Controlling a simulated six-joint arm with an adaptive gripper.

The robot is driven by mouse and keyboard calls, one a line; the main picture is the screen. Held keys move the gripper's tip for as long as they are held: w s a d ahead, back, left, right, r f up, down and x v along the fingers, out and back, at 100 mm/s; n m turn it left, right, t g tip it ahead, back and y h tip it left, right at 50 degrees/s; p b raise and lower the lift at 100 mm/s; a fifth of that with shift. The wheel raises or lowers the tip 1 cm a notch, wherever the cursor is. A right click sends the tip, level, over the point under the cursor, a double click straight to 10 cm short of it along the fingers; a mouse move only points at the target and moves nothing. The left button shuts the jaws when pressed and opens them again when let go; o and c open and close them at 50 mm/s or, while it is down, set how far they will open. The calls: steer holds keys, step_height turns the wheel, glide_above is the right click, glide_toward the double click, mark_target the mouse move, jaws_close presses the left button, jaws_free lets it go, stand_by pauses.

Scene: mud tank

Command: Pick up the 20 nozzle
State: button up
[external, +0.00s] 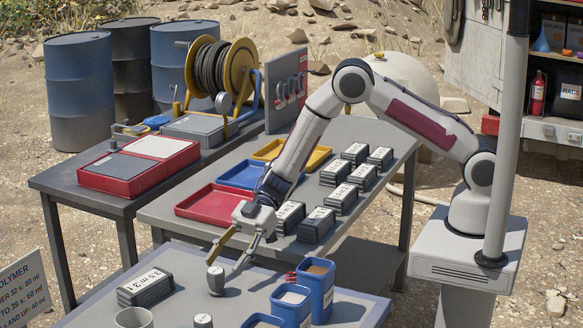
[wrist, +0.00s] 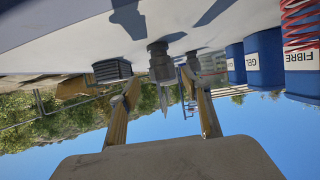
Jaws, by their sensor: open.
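A small grey cylindrical piece (external: 215,281) stands upright on the front table; I can read no number on it, so I cannot tell whether it is the 20 nozzle. A second small grey piece with a marked top (external: 203,321) stands at the bottom edge, its mark unreadable. My gripper (external: 224,268) is open above the front table, its yellow fingers pointing down around or beside the first piece. In the wrist view, which is upside down, a dark grey piece (wrist: 161,62) shows between the open fingers (wrist: 161,85). No contact is clear.
A dark labelled block (external: 146,290) lies to the left, with a grey cup (external: 134,318) in front. Blue tubs (external: 317,289) stand to the right, one with a red coil. Behind are the red tray (external: 209,204), blue tray (external: 240,174) and several labelled blocks (external: 316,225).

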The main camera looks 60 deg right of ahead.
mark_target(217, 275)
steer(key=shift+a, duration=0.1)
steer(key=shift+x, duration=2.5)
steer(key=shift+s, duration=0.15)
steer(key=c, duration=1.2)
